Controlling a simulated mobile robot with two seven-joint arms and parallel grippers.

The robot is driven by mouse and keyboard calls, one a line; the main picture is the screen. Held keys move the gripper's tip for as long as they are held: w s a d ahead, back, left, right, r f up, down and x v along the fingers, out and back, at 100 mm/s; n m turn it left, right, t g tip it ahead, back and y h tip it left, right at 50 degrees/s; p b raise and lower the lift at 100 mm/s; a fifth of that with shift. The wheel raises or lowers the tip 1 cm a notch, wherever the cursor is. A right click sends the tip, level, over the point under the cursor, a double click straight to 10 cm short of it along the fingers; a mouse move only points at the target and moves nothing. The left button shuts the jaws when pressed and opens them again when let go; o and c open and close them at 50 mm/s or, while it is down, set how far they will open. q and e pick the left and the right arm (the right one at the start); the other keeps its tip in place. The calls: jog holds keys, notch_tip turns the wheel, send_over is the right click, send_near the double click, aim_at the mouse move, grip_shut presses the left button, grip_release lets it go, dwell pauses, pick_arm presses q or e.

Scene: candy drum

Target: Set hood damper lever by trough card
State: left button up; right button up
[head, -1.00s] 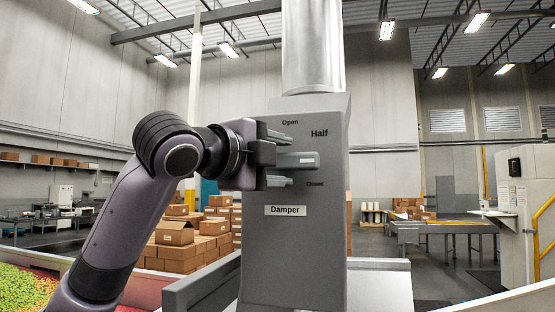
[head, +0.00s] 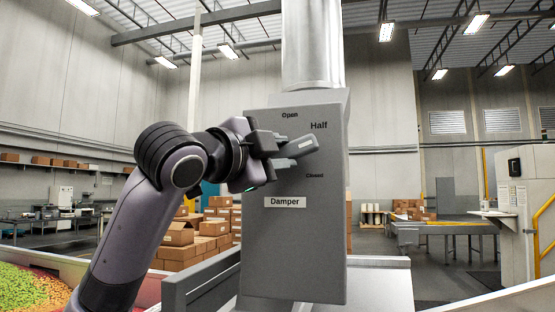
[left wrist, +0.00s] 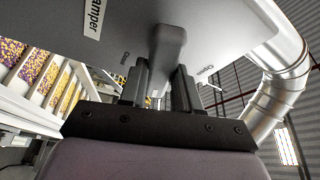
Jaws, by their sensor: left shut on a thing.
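The grey hood damper box (head: 300,250) stands in the middle of the head view, with marks Open, Half and Closed and a Damper label (head: 285,202). The grey damper lever (head: 303,147) tilts up to the right, its tip between the Half and Closed marks. My left gripper (head: 278,150) is shut on the lever near its left part. In the left wrist view the lever (left wrist: 168,45) stands between the two fingers (left wrist: 162,88). The pivot is hidden by the gripper. The trough card is not readable in these frames. My right gripper is not in view.
A metal duct (head: 313,50) rises from the box. Troughs of coloured candy (head: 28,290) lie at lower left. Stacked cartons (head: 185,245) stand behind the box. A grey table (head: 430,235) is farther back at right.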

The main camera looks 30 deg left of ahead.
pick_arm(q)
jog(key=n, duration=0.2)
jog(key=n+t+y+b, duration=0.1)
jog(key=n+b, duration=0.1)
jog(key=n, duration=0.1)
jog(key=shift+d+f+n+t+y, duration=0.1)
jog(key=shift+f+n+t+y, duration=0.2)
jog(key=shift+t, duration=0.1)
jog(key=shift+r, duration=0.1)
jog(key=o, duration=1.1)
jog(key=shift+c, duration=0.2)
jog(key=b+v, duration=0.2)
jog(key=v, duration=0.5)
